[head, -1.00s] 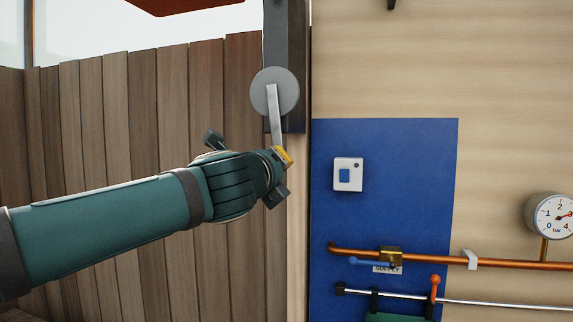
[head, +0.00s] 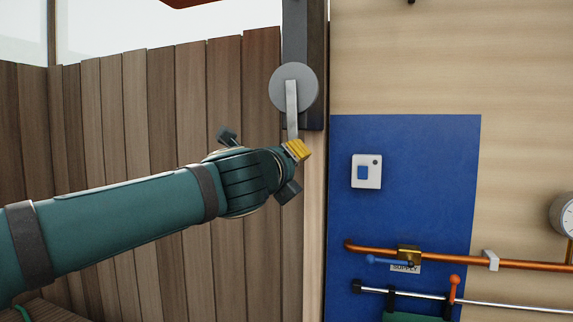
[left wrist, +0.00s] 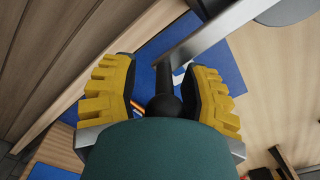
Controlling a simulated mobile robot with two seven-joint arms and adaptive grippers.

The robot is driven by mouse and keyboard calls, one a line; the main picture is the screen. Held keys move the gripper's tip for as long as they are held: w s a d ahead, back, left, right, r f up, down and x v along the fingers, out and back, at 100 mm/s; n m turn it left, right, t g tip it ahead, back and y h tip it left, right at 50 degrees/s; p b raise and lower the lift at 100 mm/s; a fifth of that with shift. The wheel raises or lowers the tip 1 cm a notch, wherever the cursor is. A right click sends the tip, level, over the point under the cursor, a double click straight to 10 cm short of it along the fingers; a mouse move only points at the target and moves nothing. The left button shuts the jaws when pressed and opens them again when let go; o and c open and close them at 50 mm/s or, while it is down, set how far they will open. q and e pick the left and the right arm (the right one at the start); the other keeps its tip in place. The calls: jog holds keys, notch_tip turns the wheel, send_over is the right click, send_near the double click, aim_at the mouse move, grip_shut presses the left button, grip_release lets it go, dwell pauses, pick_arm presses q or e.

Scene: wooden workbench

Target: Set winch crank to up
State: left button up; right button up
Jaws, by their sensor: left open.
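The winch crank has a round grey disc (head: 293,88) on a dark post, and a flat metal arm (head: 292,110) that hangs almost straight down from it. My left gripper (head: 297,150), with yellow finger pads, is at the arm's lower end and hides the handle in the head view. In the left wrist view the crank arm (left wrist: 222,28) crosses above the fingers. A black handle (left wrist: 164,104) stands between the two yellow fingers of my left gripper (left wrist: 160,68), which are apart. I cannot tell whether either finger touches it. My right gripper is not in view.
A plank fence (head: 130,120) stands behind my left arm. Right of the post, a blue panel (head: 420,180) carries a white switch (head: 367,172), a copper pipe (head: 465,263) with a valve, and a steel rod with an orange lever (head: 454,287). A gauge (head: 565,214) is at the right edge.

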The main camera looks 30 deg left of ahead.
pick_arm(q)
jog(key=v, duration=1.2)
dwell(0.4)
